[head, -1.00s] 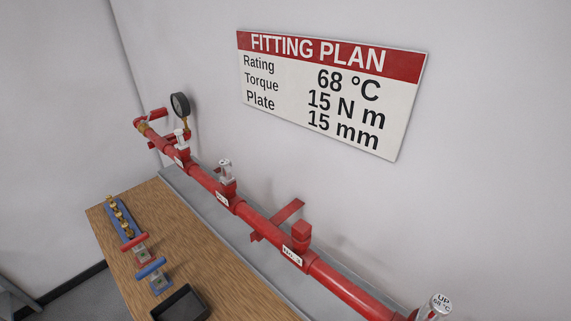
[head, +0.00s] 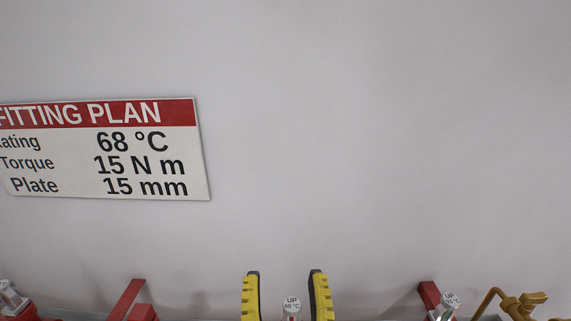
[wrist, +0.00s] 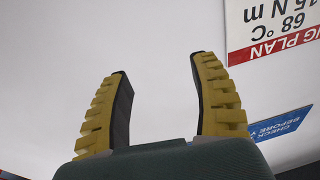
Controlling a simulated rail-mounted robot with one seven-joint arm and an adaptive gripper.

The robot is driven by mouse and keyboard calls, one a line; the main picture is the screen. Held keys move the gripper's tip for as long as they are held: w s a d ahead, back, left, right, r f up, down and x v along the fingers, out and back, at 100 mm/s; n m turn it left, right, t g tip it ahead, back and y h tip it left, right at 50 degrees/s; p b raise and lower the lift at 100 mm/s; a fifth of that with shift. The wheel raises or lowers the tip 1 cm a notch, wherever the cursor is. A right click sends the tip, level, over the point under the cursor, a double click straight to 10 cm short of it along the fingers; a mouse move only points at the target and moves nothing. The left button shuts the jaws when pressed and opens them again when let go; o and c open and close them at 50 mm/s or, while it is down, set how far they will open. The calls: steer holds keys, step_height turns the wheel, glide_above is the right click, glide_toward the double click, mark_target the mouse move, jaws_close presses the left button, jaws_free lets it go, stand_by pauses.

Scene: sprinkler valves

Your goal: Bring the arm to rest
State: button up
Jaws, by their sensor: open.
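My gripper (head: 285,273) shows at the bottom middle of the head view, its two yellow and black fingers pointing up and apart. In the wrist view my gripper (wrist: 161,66) is open, with nothing between the fingers but the pale wall behind. In the head view a sprinkler head marked UP 68 °C (head: 292,304) appears between the fingers, near their lower part. I cannot tell its depth relative to them. The rest of my arm is out of the head view.
The fitting plan sign (head: 105,150) hangs on the wall at left. Another sprinkler head (head: 449,302) and a brass valve (head: 524,304) stand at lower right, with red pipe fittings (head: 142,312) at lower left. A blue sign (wrist: 280,125) shows in the wrist view. The upper wall is clear.

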steer(key=s+d+r+m+t+h, duration=0.1)
steer(key=s+d+r+t+h, duration=0.25)
steer(key=d+r, duration=0.4)
step_height(320, 180, up, 15)
steer(key=p, duration=1.6)
steer(key=shift+s+d+r+g+y, duration=0.15)
steer(key=shift+s+r+g+y, duration=0.05)
steer(key=shift+s+g+y, duration=0.2)
